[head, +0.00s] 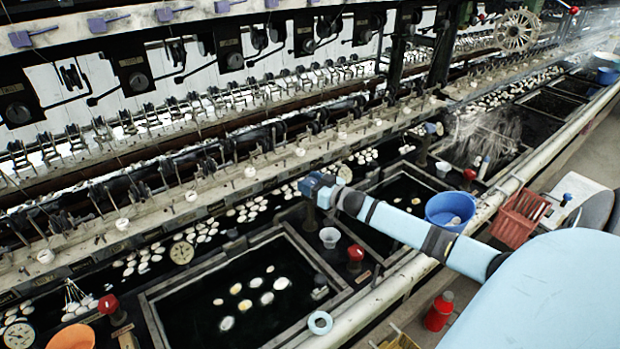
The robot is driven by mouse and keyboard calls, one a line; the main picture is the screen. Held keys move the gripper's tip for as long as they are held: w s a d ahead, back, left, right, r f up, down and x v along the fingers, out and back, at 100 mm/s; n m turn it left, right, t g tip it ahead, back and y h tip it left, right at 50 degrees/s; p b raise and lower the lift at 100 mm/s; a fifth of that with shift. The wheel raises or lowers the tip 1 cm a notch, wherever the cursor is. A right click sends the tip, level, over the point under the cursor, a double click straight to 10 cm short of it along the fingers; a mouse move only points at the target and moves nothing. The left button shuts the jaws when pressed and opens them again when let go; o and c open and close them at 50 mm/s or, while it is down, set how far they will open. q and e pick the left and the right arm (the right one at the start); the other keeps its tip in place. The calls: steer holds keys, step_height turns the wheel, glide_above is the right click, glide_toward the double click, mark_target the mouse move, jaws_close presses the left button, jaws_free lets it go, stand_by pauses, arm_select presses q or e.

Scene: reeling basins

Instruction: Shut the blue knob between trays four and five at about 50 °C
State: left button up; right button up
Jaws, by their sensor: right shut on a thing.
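My right arm reaches in from the right, and its gripper (330,194) is shut on the blue knob (314,184), which tops a dark post between two dark water trays. The fingers hide part of the knob, and I cannot tell how far it is turned. The nearer tray (157,312) holds several white and yellowish cocoons. The tray beyond the knob (377,182) shows dark water. A round dial (181,252) sits on the ledge behind the nearer tray, and another dial (345,173) is near the knob; their readings are too small to tell. My left gripper is out of view.
Red knobs (356,252) (108,304) stand on posts close by. A white cup (330,237) sits near the held knob. A blue basin (450,209), red basket (519,216) and red bottle (439,311) are near my arm. Steam rises over a farther tray.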

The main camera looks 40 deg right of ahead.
steer(key=shift+h, duration=0.3)
steer(key=o, duration=0.9)
steer(key=shift+s+f, duration=0.1)
steer(key=shift+s, duration=0.4)
steer(key=shift+s+d+b, duration=0.15)
steer(key=shift+s+d, duration=0.05)
steer(key=shift+s, duration=0.9)
steer(key=shift+s+d+b, duration=0.15)
steer(key=shift+s, duration=0.9)
steer(key=shift+s+d+b, duration=0.15)
steer(key=shift+s+d, duration=0.05)
steer(key=shift+s, duration=0.9)
